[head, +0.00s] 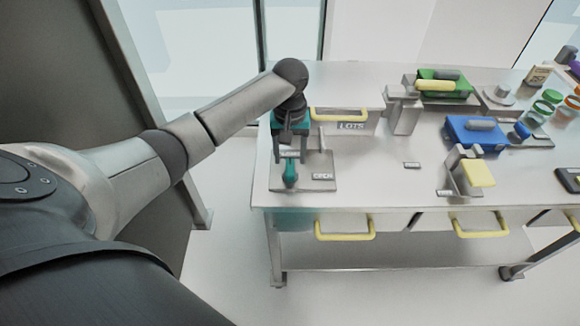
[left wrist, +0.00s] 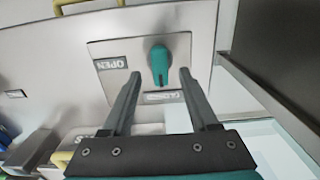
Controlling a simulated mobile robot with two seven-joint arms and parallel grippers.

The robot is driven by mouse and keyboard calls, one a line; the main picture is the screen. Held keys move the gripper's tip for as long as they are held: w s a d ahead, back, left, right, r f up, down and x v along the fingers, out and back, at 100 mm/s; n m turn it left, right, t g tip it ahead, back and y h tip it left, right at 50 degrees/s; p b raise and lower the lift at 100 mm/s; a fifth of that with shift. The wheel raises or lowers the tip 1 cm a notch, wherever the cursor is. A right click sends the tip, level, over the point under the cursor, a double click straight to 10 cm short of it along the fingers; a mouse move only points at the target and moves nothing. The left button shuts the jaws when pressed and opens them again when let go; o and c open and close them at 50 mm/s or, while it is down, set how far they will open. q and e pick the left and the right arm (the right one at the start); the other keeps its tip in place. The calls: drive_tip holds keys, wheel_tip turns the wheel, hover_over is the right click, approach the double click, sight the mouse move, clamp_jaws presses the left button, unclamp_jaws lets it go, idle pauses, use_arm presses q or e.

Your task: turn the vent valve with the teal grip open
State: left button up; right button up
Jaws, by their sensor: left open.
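The vent valve's teal grip (head: 290,176) stands on a grey plate (head: 318,184) at the left front of the bench. In the head view, OPEN (head: 322,176) is right of the grip. My left gripper (head: 290,160) is open and empty, pointing down over the plate. In the wrist view its fingertips (left wrist: 160,74) lie either side of the grip, without clear contact. My right gripper is out of view.
A LOTS bin (head: 345,123) with a yellow handle stands behind the plate. Blue (head: 475,134) and green (head: 442,84) devices, a yellow-topped fixture (head: 478,173) and several small jars stand to the right.

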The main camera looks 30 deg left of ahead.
sight(290, 168)
use_arm(q)
drive_tip(key=shift+f+b, duration=0.35)
drive_tip(key=shift+f, duration=1.75)
drive_tip(key=shift+c, duration=0.2)
clamp_jaws()
